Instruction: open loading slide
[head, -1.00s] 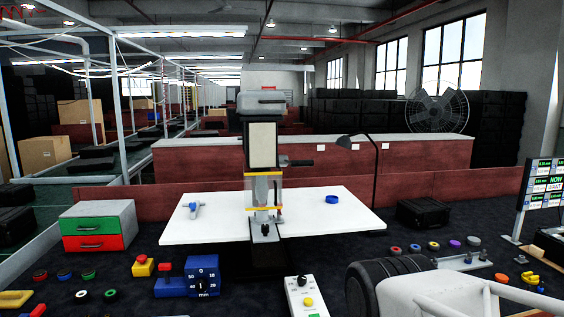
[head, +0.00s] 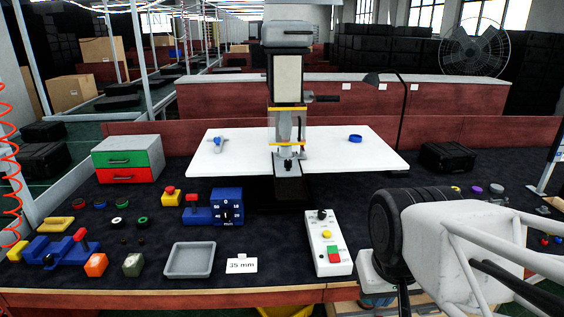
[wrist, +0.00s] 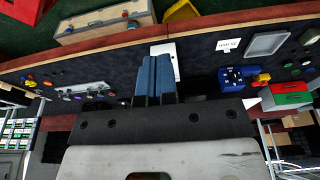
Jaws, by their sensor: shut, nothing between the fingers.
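The press-like machine (head: 288,80) stands upright at the back middle of the bench in the head view, with a white table plate (head: 235,155) around it. A clear guard with yellow edges covers its front. A grey slide-like part (head: 287,172) lies low at its front, under the tool; I cannot tell whether it is in or out. My gripper shows in the wrist view with two blue fingers (wrist: 154,76) pressed together and empty. Its fingertips point toward the dark bench, near the white control box. In the head view my arm is at the right and the fingertips are not visible.
The white control box (head: 328,243) with green and red buttons stands front centre. A grey tray (head: 189,260), a "35 mm" card (head: 242,265) and a blue dial block (head: 228,206) lie left of it. A red-green drawer unit (head: 128,159) is farther left.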

